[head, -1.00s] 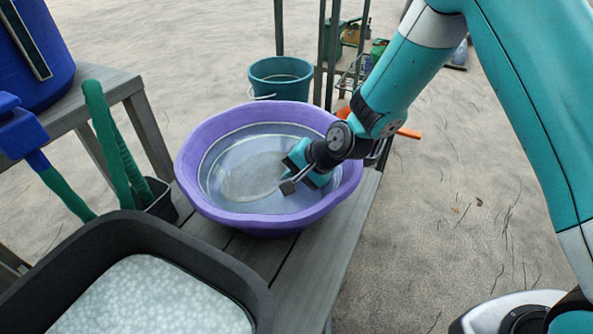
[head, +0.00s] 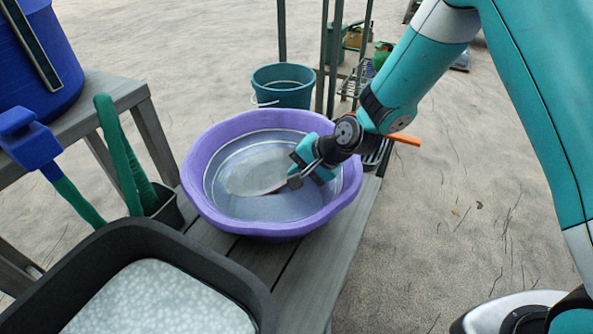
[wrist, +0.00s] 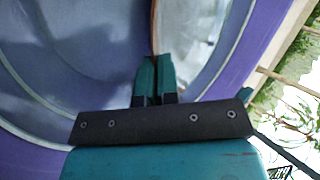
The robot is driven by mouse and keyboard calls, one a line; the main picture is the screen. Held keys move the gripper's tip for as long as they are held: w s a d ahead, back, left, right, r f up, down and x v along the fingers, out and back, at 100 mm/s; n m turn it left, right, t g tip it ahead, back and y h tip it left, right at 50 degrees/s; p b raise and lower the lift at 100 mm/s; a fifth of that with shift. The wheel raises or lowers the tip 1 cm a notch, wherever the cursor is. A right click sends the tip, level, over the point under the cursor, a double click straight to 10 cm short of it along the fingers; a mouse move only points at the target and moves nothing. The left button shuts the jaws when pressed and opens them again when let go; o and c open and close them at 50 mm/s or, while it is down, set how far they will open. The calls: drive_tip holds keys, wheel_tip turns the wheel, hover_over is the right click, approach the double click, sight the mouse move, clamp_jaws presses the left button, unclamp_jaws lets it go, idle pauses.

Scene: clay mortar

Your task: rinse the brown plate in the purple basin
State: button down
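The purple basin (head: 205,205) stands on the wooden bench, holding clear water. The brown plate (head: 258,172) is inside the basin, tilted, its pale grey face showing and a thin brown edge along its lower side. I cannot tell how much of it is under water. My gripper (head: 294,181) is inside the basin at the plate's right end. In the wrist view my gripper's fingers (wrist: 155,78) are close together on the plate's rim, and the plate (wrist: 185,30) extends away from them, its brown edge seen nearly end-on. The basin wall (wrist: 268,22) shows at the right.
A black tub (head: 235,275) with pale speckled contents stands at front left. A small dark holder (head: 168,210) with green-handled tools is left of the basin. A teal bucket (head: 284,88) stands behind it. A blue container (head: 35,70) is at far left. Open ground lies right.

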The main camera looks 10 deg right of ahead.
wheel_tip(320, 180, up, 15)
drive_tip(key=p, duration=1.1)
drive_tip(key=shift+f, duration=0.1)
idle(0.6)
drive_tip(key=t+y+p, duration=0.1)
drive_tip(key=p, duration=0.1)
drive_tip(key=d+r+y+p, duration=0.1)
drive_tip(key=y, duration=0.1)
drive_tip(key=shift+s+r+t+p, duration=0.1)
drive_tip(key=shift+s+t+p, duration=0.2)
drive_tip(key=shift+t+p, duration=0.1)
